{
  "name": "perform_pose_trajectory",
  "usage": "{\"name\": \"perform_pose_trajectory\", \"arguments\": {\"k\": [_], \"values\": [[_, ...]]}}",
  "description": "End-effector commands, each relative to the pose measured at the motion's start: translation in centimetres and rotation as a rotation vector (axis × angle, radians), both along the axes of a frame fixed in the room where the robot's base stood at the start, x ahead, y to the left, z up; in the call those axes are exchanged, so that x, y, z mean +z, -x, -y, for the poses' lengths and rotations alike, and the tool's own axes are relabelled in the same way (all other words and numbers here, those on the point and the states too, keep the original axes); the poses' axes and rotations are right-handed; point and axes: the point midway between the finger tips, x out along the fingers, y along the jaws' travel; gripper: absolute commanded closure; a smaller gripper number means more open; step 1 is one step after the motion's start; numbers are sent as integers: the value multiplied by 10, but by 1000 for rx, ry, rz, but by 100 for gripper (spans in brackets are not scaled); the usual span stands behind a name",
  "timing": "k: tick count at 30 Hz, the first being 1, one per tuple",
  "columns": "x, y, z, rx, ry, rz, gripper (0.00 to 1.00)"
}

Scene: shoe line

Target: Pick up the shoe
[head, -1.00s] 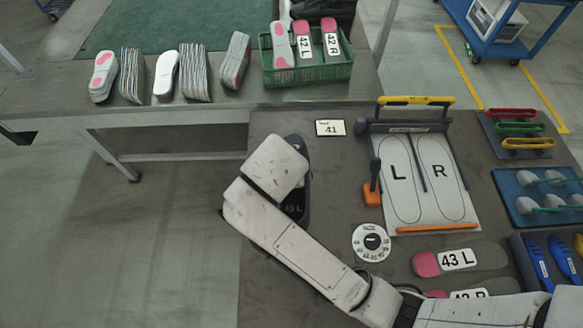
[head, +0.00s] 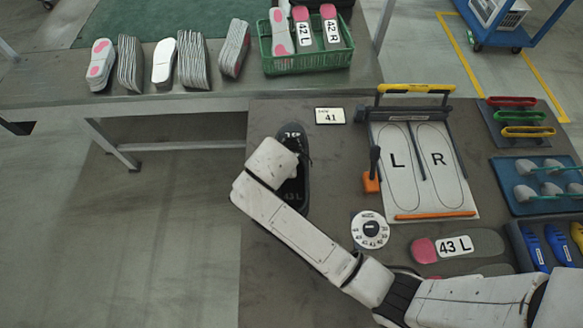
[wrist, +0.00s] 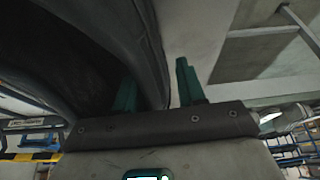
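The black shoe (head: 293,192) lies on the dark table near its left edge, marked with a white number and L, partly hidden by my arm. In the wrist view the dark shoe (wrist: 150,45) fills the upper left, very close. My gripper (wrist: 157,78) shows two teal fingers set apart. One finger overlaps the dark shoe and the other is to the right of its side wall, with a gap. The wall appears to lie between the fingers; contact cannot be told. In the head view my arm's end covers the fingers.
A board marked L and R (head: 418,215), an orange-based lever (head: 371,183), a dial (head: 370,230) and a 43 L insole (head: 485,243) lie right of the shoe. A 41 card (head: 330,116) is above. A bench with a green crate (head: 305,64) stands behind. Floor is left of the table.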

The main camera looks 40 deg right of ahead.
Motion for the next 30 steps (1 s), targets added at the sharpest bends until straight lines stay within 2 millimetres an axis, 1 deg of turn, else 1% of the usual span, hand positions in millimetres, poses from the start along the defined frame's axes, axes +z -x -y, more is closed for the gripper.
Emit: {"name": "perform_pose_trajectory", "arguments": {"k": [5,17,30], "values": [[0,0,0,0,-1,0,61],[0,0,0,0,-1,0,100],[1,-1,0,0,0,2,100]]}}
